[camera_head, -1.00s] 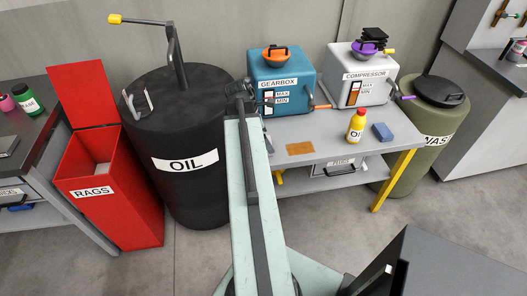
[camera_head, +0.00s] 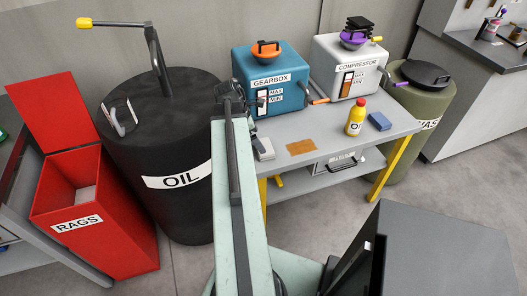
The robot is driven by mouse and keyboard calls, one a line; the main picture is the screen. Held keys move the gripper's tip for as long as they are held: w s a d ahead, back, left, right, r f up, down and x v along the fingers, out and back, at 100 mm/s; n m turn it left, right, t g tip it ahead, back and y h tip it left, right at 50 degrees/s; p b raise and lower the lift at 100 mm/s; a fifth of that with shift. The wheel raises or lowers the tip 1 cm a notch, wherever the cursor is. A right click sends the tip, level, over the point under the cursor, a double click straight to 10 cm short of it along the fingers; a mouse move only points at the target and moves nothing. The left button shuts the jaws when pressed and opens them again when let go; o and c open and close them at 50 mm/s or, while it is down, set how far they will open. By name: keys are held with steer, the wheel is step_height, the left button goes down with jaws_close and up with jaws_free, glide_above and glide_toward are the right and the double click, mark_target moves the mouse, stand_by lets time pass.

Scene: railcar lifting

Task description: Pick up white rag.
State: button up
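A small white, folded-looking piece, probably the white rag (camera_head: 264,148), lies on the grey table (camera_head: 335,133) near its left edge. My arm partly covers it. Something pale, perhaps cloth, also shows inside the open red bin (camera_head: 100,235) labelled RAGS. My gripper (camera_head: 230,97) is at the far end of my pale green arm, above the table's left end and in front of the blue gearbox. It is beyond the white piece and apart from it. The gripper is small and dark here, and its fingers cannot be made out clearly.
A black OIL drum (camera_head: 172,150) with a pump stands left of my arm. The gearbox (camera_head: 272,82) and white compressor (camera_head: 350,72) stand at the table's back.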

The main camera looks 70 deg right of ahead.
steer(key=shift+s+d+f, duration=0.15)
steer(key=shift+f, duration=0.3)
steer(key=b+x, duration=0.4)
steer(key=x, duration=0.1)
steer(key=shift+d+f+b, duration=0.1)
steer(key=shift+b, duration=0.3)
steer(key=shift+s, duration=0.1)
steer(key=c, duration=1.1)
steer(key=shift+r, duration=0.2)
step_height(320, 180, up, 10)
steer(key=p, duration=1)
